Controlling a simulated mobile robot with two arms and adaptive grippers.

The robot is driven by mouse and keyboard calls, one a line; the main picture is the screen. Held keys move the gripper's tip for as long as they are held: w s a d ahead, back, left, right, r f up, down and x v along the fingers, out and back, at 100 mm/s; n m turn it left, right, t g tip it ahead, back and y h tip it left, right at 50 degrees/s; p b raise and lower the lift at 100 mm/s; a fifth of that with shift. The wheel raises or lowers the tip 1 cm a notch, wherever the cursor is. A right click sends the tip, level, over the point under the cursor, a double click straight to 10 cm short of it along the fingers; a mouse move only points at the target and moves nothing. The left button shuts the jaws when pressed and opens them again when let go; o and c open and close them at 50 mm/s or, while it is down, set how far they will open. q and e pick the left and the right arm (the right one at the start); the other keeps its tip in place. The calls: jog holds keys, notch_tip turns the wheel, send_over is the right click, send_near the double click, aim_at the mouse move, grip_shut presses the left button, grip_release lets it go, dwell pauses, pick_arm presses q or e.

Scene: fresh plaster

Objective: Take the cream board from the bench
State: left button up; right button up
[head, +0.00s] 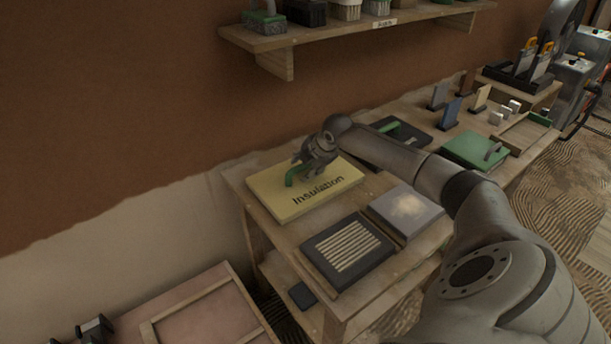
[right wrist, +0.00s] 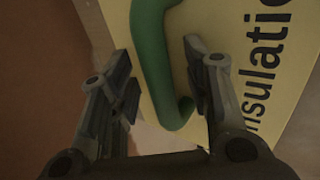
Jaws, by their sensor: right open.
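The cream board (head: 270,186), marked "Insulation", lies flat on the wooden bench (head: 276,236) near its left end. A green handle (head: 297,173) stands on the board. My right gripper (head: 312,165) is over the board at this handle. In the right wrist view the right gripper (right wrist: 157,60) is open, its fingers on either side of the green handle (right wrist: 152,55), with a gap visible on both sides. The board (right wrist: 205,20) fills the background there. Dark fingertips, apparently my left gripper (head: 88,331), show at the lower left edge; their opening is unclear.
A dark ribbed panel (head: 347,251) and a grey board (head: 404,211) lie just in front of the cream board. A green board (head: 474,150) and small blocks stand farther right. A wall shelf (head: 345,30) hangs above. A framed pink panel (head: 205,318) lies lower left.

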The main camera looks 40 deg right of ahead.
jog(key=shift+c, duration=0.4)
grip_shut()
jog(key=shift+r, duration=0.15)
